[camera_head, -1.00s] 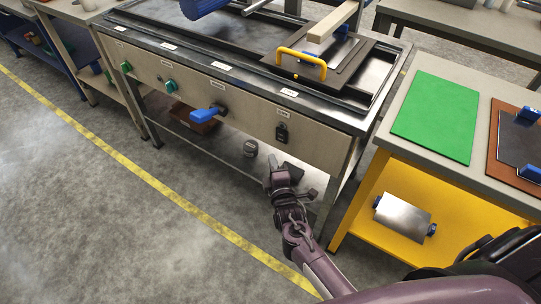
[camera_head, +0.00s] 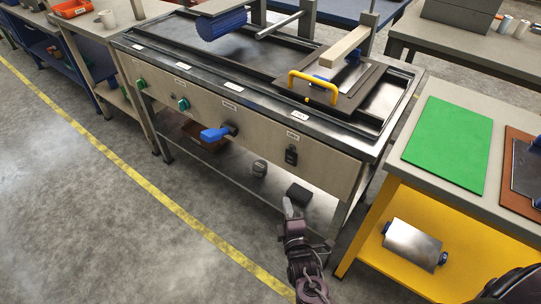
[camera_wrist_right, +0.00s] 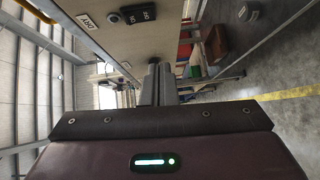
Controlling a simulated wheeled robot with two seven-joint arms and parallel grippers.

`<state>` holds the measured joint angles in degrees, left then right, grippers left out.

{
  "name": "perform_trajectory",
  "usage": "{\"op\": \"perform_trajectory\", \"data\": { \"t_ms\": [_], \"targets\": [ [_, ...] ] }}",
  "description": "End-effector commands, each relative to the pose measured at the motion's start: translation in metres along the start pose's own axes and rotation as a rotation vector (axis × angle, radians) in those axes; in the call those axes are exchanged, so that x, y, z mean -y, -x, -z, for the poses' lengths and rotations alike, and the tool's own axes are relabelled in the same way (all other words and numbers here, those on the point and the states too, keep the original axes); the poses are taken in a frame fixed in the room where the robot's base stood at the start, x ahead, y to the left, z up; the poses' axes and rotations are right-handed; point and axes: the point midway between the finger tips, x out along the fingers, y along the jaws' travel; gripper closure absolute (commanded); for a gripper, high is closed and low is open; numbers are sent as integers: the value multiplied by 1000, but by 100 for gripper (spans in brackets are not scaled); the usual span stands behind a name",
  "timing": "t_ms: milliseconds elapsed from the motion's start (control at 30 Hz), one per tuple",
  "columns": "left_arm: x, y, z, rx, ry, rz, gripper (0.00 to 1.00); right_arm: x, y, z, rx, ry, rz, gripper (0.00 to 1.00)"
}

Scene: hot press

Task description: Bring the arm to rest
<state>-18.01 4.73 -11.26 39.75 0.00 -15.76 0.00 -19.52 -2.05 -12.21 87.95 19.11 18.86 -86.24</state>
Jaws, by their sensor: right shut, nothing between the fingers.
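My right gripper (camera_head: 288,208) is low in front of the press table (camera_head: 240,122), below its front panel and near its right leg. Its fingers are together with nothing between them, and they also show closed in the right wrist view (camera_wrist_right: 158,84). It is apart from the table. My left gripper is not in the head view.
The press carries a plate with a yellow handle (camera_head: 312,85). A blue lever (camera_head: 216,133) sticks out of the front panel. To the right stands a yellow-sided bench (camera_head: 390,262) with a green mat (camera_head: 448,143). Open floor lies left of the yellow line (camera_head: 160,195).

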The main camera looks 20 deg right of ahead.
Motion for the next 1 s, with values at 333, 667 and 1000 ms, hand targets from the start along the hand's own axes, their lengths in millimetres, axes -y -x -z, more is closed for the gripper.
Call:
{"op": "perform_trajectory", "data": {
  "t_ms": [333, 667, 1000],
  "targets": [
    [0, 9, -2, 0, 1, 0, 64, 52, 16, 0, -22, -120, 154, 100],
    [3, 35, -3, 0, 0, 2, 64, 246, 154, -36, 204, -629, 802, 100],
    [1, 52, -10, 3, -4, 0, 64, 332, 333, -101, 765, -937, 1181, 100]
  ]
}}
